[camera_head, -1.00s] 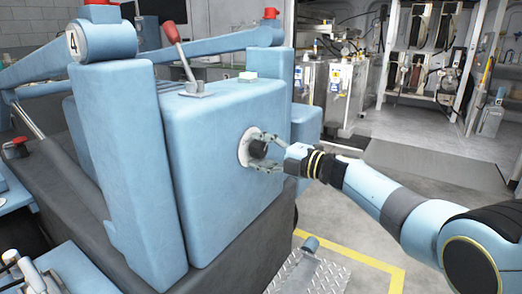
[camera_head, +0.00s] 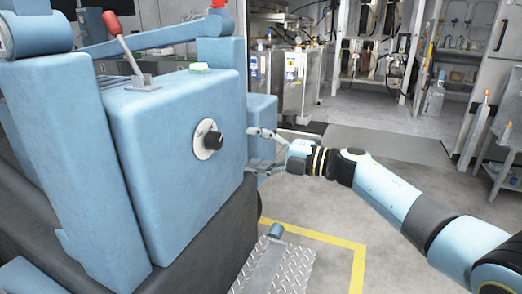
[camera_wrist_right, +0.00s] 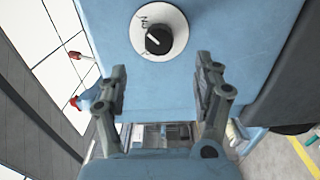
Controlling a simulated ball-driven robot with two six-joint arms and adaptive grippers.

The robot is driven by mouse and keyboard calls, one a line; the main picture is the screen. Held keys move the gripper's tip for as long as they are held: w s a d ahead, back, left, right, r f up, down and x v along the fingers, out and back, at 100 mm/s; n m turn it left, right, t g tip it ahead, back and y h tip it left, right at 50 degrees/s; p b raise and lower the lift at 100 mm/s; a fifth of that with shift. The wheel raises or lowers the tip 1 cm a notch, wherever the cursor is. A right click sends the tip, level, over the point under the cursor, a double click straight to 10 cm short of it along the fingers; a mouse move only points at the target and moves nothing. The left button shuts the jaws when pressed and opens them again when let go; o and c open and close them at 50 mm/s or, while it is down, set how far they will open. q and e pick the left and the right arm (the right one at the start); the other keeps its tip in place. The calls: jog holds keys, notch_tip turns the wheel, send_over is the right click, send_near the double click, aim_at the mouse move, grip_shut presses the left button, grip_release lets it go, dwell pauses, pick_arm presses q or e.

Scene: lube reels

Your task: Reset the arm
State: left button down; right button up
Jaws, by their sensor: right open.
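My right arm (camera_head: 390,195) reaches in from the right in the head view. Its gripper (camera_head: 256,152) is open and empty, to the right of the black knob (camera_head: 213,140) and apart from it. The knob sits on a round white dial plate (camera_head: 203,148) on the blue machine (camera_head: 175,170). In the right wrist view the knob (camera_wrist_right: 159,40) lies beyond the two spread fingers (camera_wrist_right: 166,88), with a white pointer line on it. My left gripper is not in view.
A red-tipped lever (camera_head: 122,45) and a small green-lit button (camera_head: 199,66) are on top of the machine. A metal tread plate (camera_head: 275,270) is low beside it. Grey floor (camera_head: 340,215) is free under my arm. Shelves and equipment stand behind.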

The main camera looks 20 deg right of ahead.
jog(key=shift+s+d, duration=0.4)
jog(key=shift+s, duration=0.05)
jog(key=s+d+f+m+h, duration=0.25)
jog(key=s+f+m, duration=0.25)
jog(key=s+f, duration=0.55)
jog(key=s+d+f+m+g+h, duration=0.1)
jog(key=s+f+m+h, duration=0.45)
jog(key=f, duration=0.85)
jog(key=s+d+f+m+h, duration=0.15)
jog(key=s+f+m, duration=0.45)
jog(key=s+f, duration=0.6)
jog(key=s+d+f+m+g+h, duration=0.1)
jog(key=s+f+m+g, duration=0.2)
jog(key=s, duration=0.8)
jog(key=s+d+f+m+g+h, duration=0.1)
jog(key=s+f+m+g, duration=0.2)
jog(key=s+f, duration=0.3)
jog(key=s+d+f+m+g+h, duration=0.1)
jog(key=s+f+m+g, duration=0.3)
jog(key=s, duration=1.2)
jog(key=shift+s+f+g+h, duration=0.25)
jog(key=shift+f+g+h, duration=0.25)
jog(key=shift+g+h, duration=0.1)
